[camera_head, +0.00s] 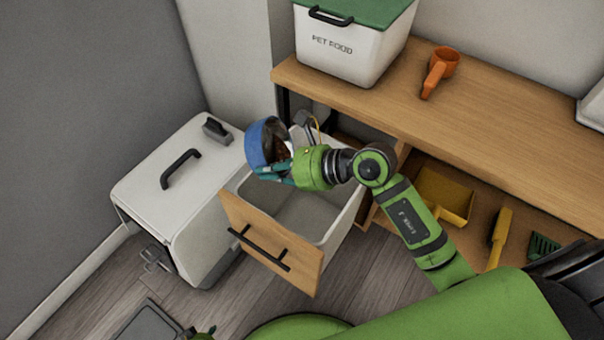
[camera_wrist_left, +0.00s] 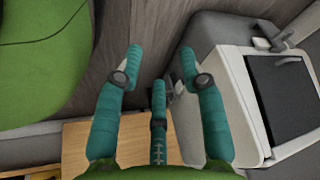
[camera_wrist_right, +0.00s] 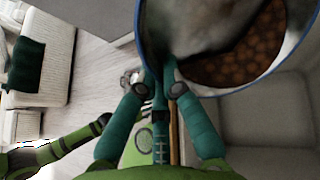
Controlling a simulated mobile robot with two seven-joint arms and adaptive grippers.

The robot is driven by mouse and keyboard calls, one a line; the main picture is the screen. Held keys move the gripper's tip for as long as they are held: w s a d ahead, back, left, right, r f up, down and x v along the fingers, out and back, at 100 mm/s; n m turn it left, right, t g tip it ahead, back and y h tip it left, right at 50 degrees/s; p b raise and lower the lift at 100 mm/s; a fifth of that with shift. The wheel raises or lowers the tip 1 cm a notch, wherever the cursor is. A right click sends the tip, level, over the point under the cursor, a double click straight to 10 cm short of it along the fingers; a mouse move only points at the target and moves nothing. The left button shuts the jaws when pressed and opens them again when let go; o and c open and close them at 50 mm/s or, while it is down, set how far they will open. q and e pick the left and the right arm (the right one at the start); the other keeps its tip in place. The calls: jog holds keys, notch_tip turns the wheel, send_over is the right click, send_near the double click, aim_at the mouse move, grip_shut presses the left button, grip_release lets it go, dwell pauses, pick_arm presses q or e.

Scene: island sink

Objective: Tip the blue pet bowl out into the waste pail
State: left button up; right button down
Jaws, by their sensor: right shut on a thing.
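The blue pet bowl (camera_head: 256,145) is tilted steeply on its side above the open drawer. Brown kibble shows inside it, more clearly in the right wrist view (camera_wrist_right: 235,65). My right gripper (camera_head: 272,172) is shut on the bowl's rim. The waste pail (camera_head: 302,212) is the pale bin in the pulled-out drawer, below the bowl and gripper. Its pale inside shows in the head view, with part hidden by my gripper and arm. My left gripper (camera_wrist_left: 160,65) is open and empty, its fingers spread near the wooden drawer front and the pet carrier.
A white pet carrier (camera_head: 185,190) stands left of the drawer front (camera_head: 270,245). On the wooden counter (camera_head: 490,120) are a pet food bin (camera_head: 345,50) and an orange scoop (camera_head: 438,72). A yellow dustpan (camera_head: 443,195) and a yellow brush (camera_head: 499,235) lie on the lower shelf.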

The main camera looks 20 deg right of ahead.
pick_arm(q)
jog(key=shift+s, duration=0.15)
jog(key=shift+s+d+g+b, duration=0.2)
jog(key=shift+g+b, duration=0.1)
jog(key=shift+b, duration=0.35)
pick_arm(e)
jog(key=shift+s+d+y, duration=0.15)
jog(key=shift+y, duration=0.15)
pick_arm(q)
jog(key=shift+s+d+r+b, duration=0.1)
jog(key=shift+s+r+b, duration=0.1)
jog(key=shift+b, duration=0.2)
pick_arm(e)
jog(key=shift+r, duration=0.1)
pick_arm(q)
jog(key=shift+s+r+g+b, duration=0.25)
jog(key=shift+g+b, duration=0.15)
jog(key=shift+b, duration=0.1)
pick_arm(e)
jog(key=shift+d+t, duration=0.15)
jog(key=shift+t, duration=0.25)
